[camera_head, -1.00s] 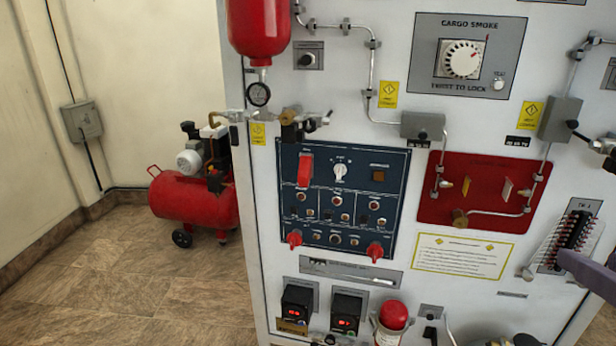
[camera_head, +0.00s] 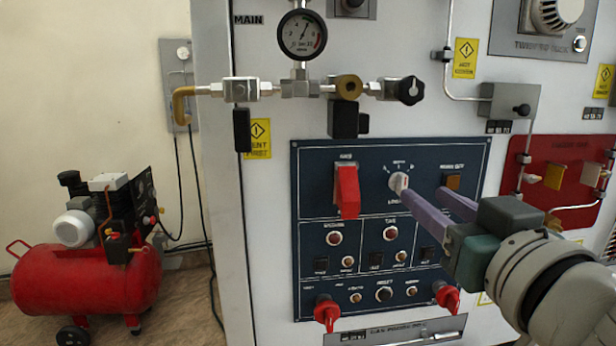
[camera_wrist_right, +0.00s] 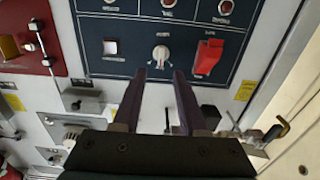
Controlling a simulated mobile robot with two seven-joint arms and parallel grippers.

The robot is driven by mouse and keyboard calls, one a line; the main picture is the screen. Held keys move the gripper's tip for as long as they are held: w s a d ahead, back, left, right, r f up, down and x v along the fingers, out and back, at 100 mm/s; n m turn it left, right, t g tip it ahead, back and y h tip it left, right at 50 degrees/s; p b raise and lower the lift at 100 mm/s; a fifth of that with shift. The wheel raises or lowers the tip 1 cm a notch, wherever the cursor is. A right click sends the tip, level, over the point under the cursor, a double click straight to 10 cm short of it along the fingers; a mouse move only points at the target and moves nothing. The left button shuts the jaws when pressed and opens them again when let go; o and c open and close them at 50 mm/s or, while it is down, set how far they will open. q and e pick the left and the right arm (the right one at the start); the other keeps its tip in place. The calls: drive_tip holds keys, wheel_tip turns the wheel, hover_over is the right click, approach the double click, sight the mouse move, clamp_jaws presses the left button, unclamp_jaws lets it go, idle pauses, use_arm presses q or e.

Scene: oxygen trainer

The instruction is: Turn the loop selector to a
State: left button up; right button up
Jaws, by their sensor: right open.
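The loop selector looks to be the white round knob (camera_head: 397,183) at the top middle of the dark blue panel (camera_head: 310,260). Small lettering surrounds it, too blurred to read which position it points to. My right gripper (camera_head: 424,194) comes in from the right, its two purple fingers apart and empty. One fingertip overlaps the knob's lower right edge in the head view. In the right wrist view the knob (camera_wrist_right: 160,54) lies just beyond the gap between the open fingertips (camera_wrist_right: 159,75); contact cannot be told. My left gripper is not in view.
A red switch guard (camera_head: 347,190) is left of the knob, and an amber button (camera_head: 453,181) is right of it, close to the fingers. Red knobs (camera_head: 327,313) stick out below. A gauge (camera_head: 302,35) and valve pipe cross above. A red compressor (camera_head: 85,285) stands left.

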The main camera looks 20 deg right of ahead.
sight(405, 182)
drive_tip(key=shift+p+x, duration=0.3)
drive_tip(key=shift+x, duration=2.45)
clamp_jaws()
